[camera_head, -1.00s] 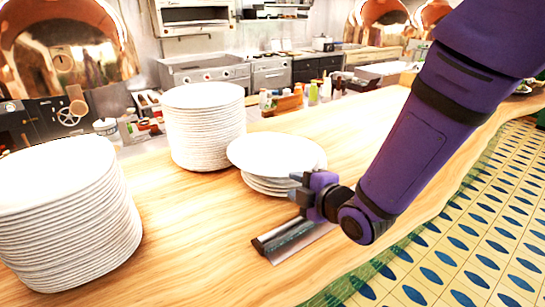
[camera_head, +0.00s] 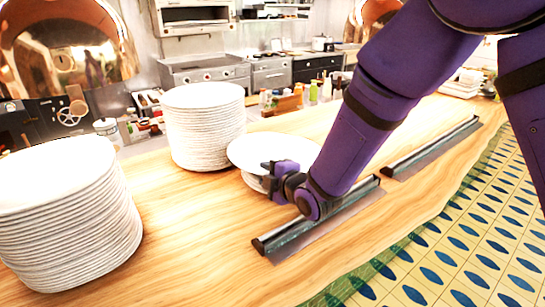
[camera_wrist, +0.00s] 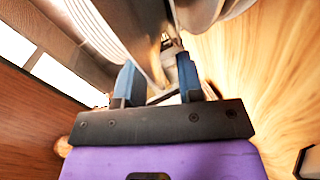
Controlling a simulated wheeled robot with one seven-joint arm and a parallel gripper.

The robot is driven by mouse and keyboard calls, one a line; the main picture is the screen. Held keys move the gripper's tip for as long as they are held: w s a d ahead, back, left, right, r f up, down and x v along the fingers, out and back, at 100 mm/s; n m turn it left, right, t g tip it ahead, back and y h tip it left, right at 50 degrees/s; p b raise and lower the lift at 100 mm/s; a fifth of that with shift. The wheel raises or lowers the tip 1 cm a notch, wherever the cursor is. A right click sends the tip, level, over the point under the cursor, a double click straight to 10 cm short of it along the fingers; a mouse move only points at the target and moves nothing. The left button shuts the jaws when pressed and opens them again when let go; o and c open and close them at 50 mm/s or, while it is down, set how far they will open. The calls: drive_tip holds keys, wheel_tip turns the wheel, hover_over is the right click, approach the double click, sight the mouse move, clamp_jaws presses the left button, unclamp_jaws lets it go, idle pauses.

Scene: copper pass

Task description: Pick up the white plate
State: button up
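A short stack of white plates (camera_head: 262,147) stands on the wooden counter, its top plate wider than those showing below. My gripper (camera_head: 268,172) is at the near rim of this stack, in front of the lower plates. In the wrist view, the two blue fingers of my gripper (camera_wrist: 158,84) stand apart, so it is open. I cannot tell whether the fingers touch a rim. My wrist and forearm hide the right part of the stack.
A tall plate stack (camera_head: 204,128) stands behind left, and another (camera_head: 66,215) stands at the near left. Two metal rails (camera_head: 318,222) (camera_head: 432,148) lie along the counter's front. Bare counter (camera_head: 195,235) is free between the left stack and my gripper.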

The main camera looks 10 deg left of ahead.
clamp_jaws()
drive_tip(key=shift+r, duration=0.1)
idle(0.3)
